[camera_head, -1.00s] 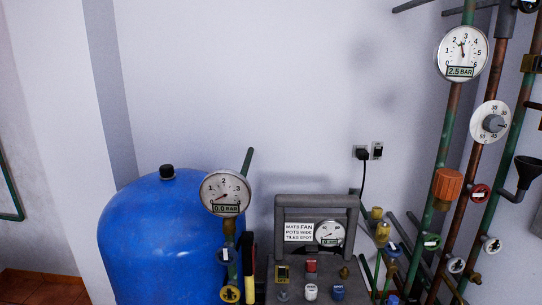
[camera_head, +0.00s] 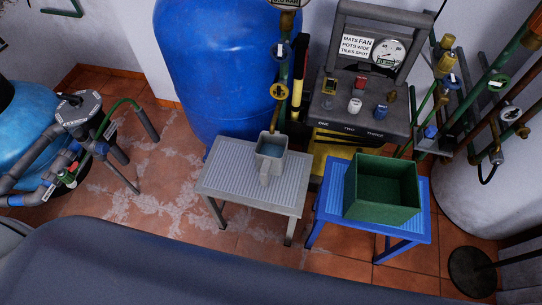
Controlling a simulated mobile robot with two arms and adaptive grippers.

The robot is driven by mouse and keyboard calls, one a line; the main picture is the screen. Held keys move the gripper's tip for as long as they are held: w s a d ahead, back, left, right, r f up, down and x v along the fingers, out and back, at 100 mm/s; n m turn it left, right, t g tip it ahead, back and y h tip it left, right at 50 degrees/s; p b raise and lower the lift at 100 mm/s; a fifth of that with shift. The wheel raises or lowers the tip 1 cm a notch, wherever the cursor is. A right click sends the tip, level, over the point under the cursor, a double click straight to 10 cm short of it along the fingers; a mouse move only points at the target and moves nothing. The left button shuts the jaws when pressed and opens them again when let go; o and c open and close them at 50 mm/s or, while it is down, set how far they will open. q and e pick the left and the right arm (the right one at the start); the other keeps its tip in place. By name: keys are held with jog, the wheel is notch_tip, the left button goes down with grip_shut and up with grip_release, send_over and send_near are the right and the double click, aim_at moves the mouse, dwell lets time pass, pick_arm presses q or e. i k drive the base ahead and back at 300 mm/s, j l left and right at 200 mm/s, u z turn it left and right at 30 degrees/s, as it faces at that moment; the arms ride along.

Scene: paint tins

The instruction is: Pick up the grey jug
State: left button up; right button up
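The grey jug (camera_head: 270,152) stands upright on a small grey slatted table (camera_head: 226,176) in the middle of the head view. It is open at the top, and its inside looks bluish. A narrow part of it points toward the front, and a thin upright part shows at its back. Neither of my grippers is in view, and nothing touches the jug from my side.
A blue table (camera_head: 421,228) with a green open box (camera_head: 381,208) stands right of the grey table. A big blue tank (camera_head: 213,75) and a control panel (camera_head: 360,112) stand behind. A pump (camera_head: 80,118) is at left. Tiled floor (camera_head: 150,205) lies clear at front left.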

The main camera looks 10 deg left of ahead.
aim_at(270, 151)
jog(key=z, duration=0.9)
jog(key=u, duration=1.3)
jog(key=k+l+z, duration=0.1)
jog(key=k+z, duration=0.2)
jog(key=z, duration=0.15)
jog(key=k+l+z, duration=0.2)
jog(key=z, duration=0.2)
jog(key=k, duration=0.1)
